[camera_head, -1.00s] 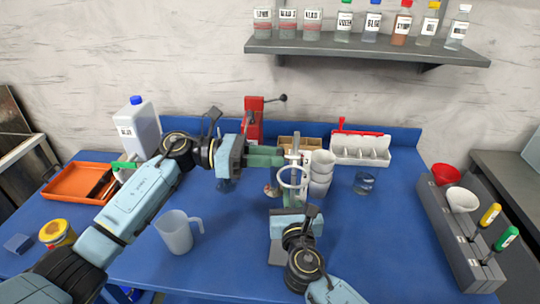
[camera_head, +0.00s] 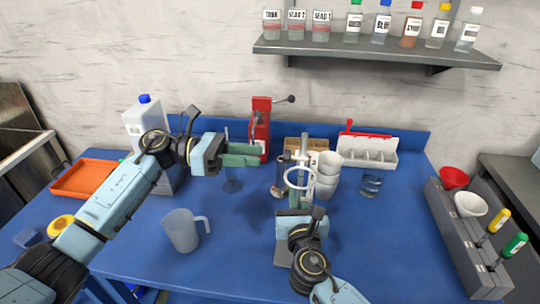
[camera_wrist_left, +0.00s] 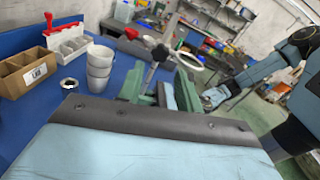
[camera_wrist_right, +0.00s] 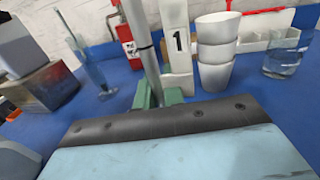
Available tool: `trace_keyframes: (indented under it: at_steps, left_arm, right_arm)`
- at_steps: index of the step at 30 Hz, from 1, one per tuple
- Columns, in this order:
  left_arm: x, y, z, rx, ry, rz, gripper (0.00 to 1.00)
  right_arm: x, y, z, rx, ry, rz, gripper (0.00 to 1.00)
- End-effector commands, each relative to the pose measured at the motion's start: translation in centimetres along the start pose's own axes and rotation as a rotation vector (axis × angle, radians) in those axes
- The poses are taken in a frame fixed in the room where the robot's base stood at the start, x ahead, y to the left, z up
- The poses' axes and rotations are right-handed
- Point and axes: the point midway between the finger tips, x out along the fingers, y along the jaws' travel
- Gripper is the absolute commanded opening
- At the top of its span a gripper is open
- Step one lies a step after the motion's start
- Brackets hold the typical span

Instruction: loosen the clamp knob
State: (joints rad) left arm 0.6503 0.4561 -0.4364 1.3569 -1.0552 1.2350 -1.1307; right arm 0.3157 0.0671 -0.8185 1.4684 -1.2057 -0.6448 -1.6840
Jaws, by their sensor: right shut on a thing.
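A stand with a pale upright rod (camera_head: 303,150) and a white ring (camera_head: 300,178) is at the middle of the table. A black clamp knob (camera_wrist_left: 160,52) on a dark stem shows in the left wrist view; in the head view it is too small to make out surely. My left gripper (camera_head: 258,155) is left of the stand, apart from it, with green fingers spread and empty, pointing toward the knob. My right gripper (camera_wrist_right: 158,97) is shut on the stand's rod (camera_wrist_right: 140,45), low down and below the ring; the grip itself is partly hidden.
Stacked white cups (camera_head: 327,170) stand close right of the stand, with a glass (camera_head: 371,186) beyond. A clear jug (camera_head: 182,230) is at front left. A red press (camera_head: 261,125), cardboard box (camera_head: 306,143) and white caddy (camera_head: 367,150) stand behind.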

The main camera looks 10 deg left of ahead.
Motion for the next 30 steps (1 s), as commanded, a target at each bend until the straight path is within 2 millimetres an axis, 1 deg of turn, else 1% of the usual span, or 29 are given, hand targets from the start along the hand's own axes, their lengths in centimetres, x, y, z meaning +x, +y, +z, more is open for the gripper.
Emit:
trace_keyframes:
  at_steps: [1, 3, 6, 9, 14, 23, 24, 27, 30]
  left_arm:
    - [-1.2, 0.0, -0.1, -0.001, 0.002, 0.002, 0.35]
    - [-2.5, 0.0, 0.0, -0.001, 0.002, 0.002, 0.35]
    - [-4.1, 0.0, 0.0, -0.001, 0.001, 0.002, 0.35]
    - [-5.2, 0.0, 0.0, -0.001, 0.0, 0.001, 0.35]
    - [-5.8, 0.0, 0.0, 0.0, 0.0, -0.001, 0.35]
    - [-5.8, 0.0, 0.0, 0.0, 0.0, -0.001, 0.35]
    - [-5.8, 0.0, 0.0, 0.0, 0.0, -0.001, 0.35]
    - [-5.8, 0.0, 0.0, 0.0, 0.0, -0.001, 0.35]
    - [-5.8, 0.0, 0.0, 0.0, 0.0, -0.001, 0.35]
  right_arm:
    - [0.0, 0.0, -0.1, 0.0, 0.001, 0.001, 0.0]
    - [0.0, 0.0, -0.1, 0.0, 0.001, 0.001, 0.0]
    - [0.0, 0.0, -0.1, 0.0, 0.001, 0.001, 0.0]
    - [0.0, 0.0, -0.1, 0.0, 0.001, 0.001, 0.0]
    - [0.0, 0.0, -0.1, 0.0, 0.001, 0.001, 0.0]
    - [0.0, 0.0, -0.1, 0.0, 0.001, 0.001, 0.0]
    - [0.0, 0.0, -0.1, 0.0, 0.001, 0.001, 0.12]
    - [0.0, 0.0, 0.0, 0.0, 0.001, 0.001, 0.25]
    - [0.0, 0.0, 0.0, 0.0, 0.001, 0.001, 0.36]
